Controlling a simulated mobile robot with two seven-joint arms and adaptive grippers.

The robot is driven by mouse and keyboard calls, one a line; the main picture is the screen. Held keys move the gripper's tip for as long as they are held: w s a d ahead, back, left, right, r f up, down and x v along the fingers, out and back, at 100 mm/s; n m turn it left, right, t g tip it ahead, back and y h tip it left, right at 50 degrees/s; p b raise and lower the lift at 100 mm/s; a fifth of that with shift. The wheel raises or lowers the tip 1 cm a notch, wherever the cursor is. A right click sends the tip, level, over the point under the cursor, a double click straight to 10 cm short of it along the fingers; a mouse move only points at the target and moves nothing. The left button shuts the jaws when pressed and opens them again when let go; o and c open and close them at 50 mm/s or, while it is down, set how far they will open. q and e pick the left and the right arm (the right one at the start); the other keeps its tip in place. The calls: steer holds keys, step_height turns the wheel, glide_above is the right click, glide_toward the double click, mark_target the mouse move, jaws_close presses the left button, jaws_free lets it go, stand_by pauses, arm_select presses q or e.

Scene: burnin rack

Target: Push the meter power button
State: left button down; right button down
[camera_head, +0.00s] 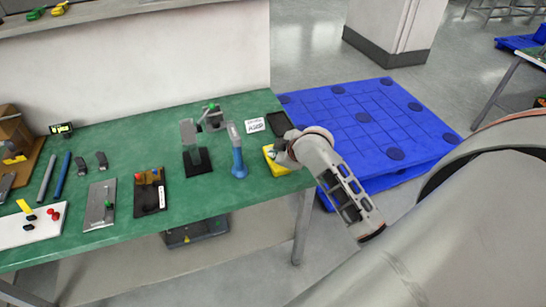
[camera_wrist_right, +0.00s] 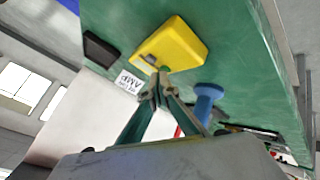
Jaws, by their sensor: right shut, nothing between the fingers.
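The yellow meter (camera_head: 281,170) lies on the green bench near its right end, partly covered by my right gripper (camera_head: 281,153) in the head view. In the right wrist view, the meter (camera_wrist_right: 182,42) is a yellow block with a small grey patch at its near-left edge. My right gripper (camera_wrist_right: 160,82) is shut and empty, its fingertips by the meter's near edge. I cannot tell whether they touch it. The power button is not clearly distinguishable. My left gripper is not in view.
A blue-based tool (camera_head: 238,165) stands left of the meter; its blue part also shows in the wrist view (camera_wrist_right: 207,98). A white label card (camera_head: 254,126) and a black flat item (camera_head: 279,124) lie behind. Several fixtures fill the bench's left. A blue pallet (camera_head: 350,120) is beyond its right edge.

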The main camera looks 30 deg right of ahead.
steer(key=shift+r, duration=0.5)
steer(key=shift+r, duration=0.1)
steer(key=shift+r, duration=2.95)
steer(key=shift+s+f, duration=0.2)
steer(key=shift+f, duration=0.1)
steer(key=s+f+m+g+h, duration=0.1)
steer(key=s+f+h, duration=0.15)
steer(key=s, duration=1.05)
steer(key=s+f+g+h, duration=0.15)
steer(key=s+f, duration=0.25)
steer(key=s, duration=0.8)
steer(key=a+f+m+t+y, duration=0.3)
steer(key=a+f+y, duration=0.3)
steer(key=a+f, duration=0.8)
step_height(320, 180, down, 3)
steer(key=shift+w+a+r+m+t, duration=0.15)
steer(key=shift+w+a+m+t, duration=0.15)
steer(key=shift+a+t, duration=0.1)
